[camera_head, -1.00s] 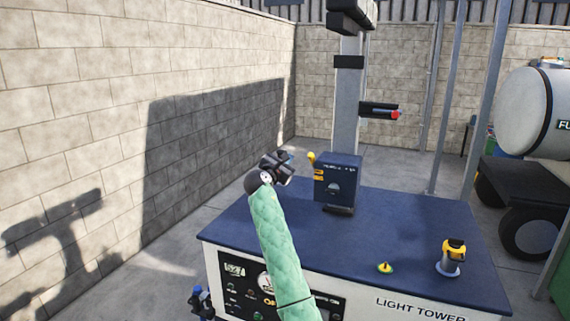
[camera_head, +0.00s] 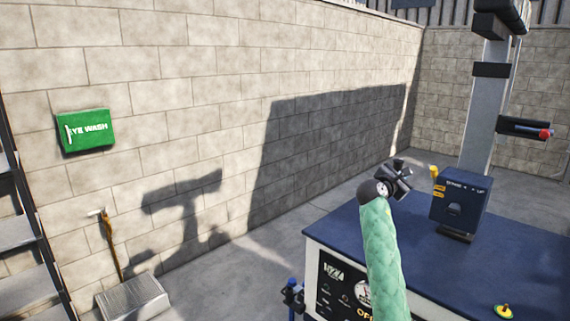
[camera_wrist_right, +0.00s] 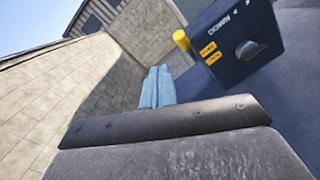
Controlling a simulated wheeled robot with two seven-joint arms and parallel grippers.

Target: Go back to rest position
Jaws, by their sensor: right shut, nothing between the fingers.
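My right arm, in a green quilted sleeve, reaches up from the bottom of the head view. Its dark gripper (camera_head: 399,178) is over the far left edge of the light tower's blue top (camera_head: 400,236), left of a dark blue control box (camera_head: 460,200). In the right wrist view the light blue fingers (camera_wrist_right: 157,88) are together with nothing between them. The box (camera_wrist_right: 235,40) with its yellow knob (camera_wrist_right: 181,40) is to their right, and a gap shows between. My left gripper is in neither view.
A grey mast (camera_head: 485,110) rises behind the box. A block wall (camera_head: 200,120) with a green eye wash sign (camera_head: 86,131) runs along the left. Metal steps (camera_head: 25,250) and a low grey box (camera_head: 133,297) stand at lower left. Concrete floor (camera_head: 225,275) between wall and light tower is clear.

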